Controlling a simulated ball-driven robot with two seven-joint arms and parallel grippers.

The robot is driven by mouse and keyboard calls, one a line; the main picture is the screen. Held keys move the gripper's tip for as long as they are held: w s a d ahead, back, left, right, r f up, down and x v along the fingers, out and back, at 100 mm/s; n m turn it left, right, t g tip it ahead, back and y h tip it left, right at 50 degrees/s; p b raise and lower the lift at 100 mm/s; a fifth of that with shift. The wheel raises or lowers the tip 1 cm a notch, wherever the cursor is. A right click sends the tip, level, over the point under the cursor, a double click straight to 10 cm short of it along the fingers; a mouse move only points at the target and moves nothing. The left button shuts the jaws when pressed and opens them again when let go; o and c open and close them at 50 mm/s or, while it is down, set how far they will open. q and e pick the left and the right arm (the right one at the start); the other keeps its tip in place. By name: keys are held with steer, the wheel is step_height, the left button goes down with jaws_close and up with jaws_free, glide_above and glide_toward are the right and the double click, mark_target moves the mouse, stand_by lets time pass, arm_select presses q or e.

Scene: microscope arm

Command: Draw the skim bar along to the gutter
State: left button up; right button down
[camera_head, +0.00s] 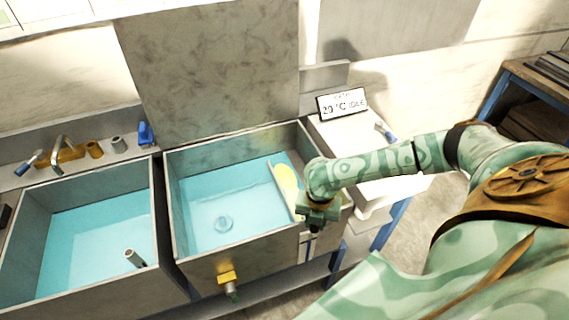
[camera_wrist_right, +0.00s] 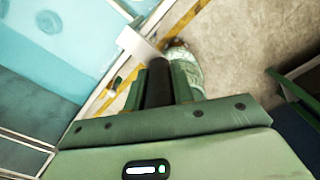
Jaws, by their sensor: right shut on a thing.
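The skim bar (camera_head: 280,187) is a thin pale bar lying slantwise across the water near the right wall of the right-hand tank (camera_head: 177,225). My right gripper (camera_head: 320,208) is at the tank's right rim, at the bar's near end. In the right wrist view its fingers (camera_wrist_right: 163,88) are shut around a dark handle (camera_wrist_right: 158,82) with a white piece (camera_wrist_right: 138,43) beyond it. I cannot clearly make out the gutter; my gripper and arm cover part of the right rim. My left gripper is out of view.
A second water tank (camera_head: 156,215) stands at left, with a tap (camera_head: 62,150) behind it. A raised grey lid (camera_head: 215,70) stands behind the right-hand tank. A display (camera_head: 342,104) sits on the white counter at right. A brass valve (camera_head: 227,278) juts from the front.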

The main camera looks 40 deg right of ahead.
steer(key=s+d, duration=0.2)
steer(key=d, duration=0.5)
steer(key=shift+p, duration=0.4)
steer(key=c, duration=1.2)
jaws_free()
steer(key=shift+o, duration=0.2)
steer(key=shift+a, duration=0.1)
step_height(320, 180, up, 16)
steer(key=p, duration=0.2)
steer(key=shift+r+p, duration=0.15)
steer(key=shift+p, duration=0.2)
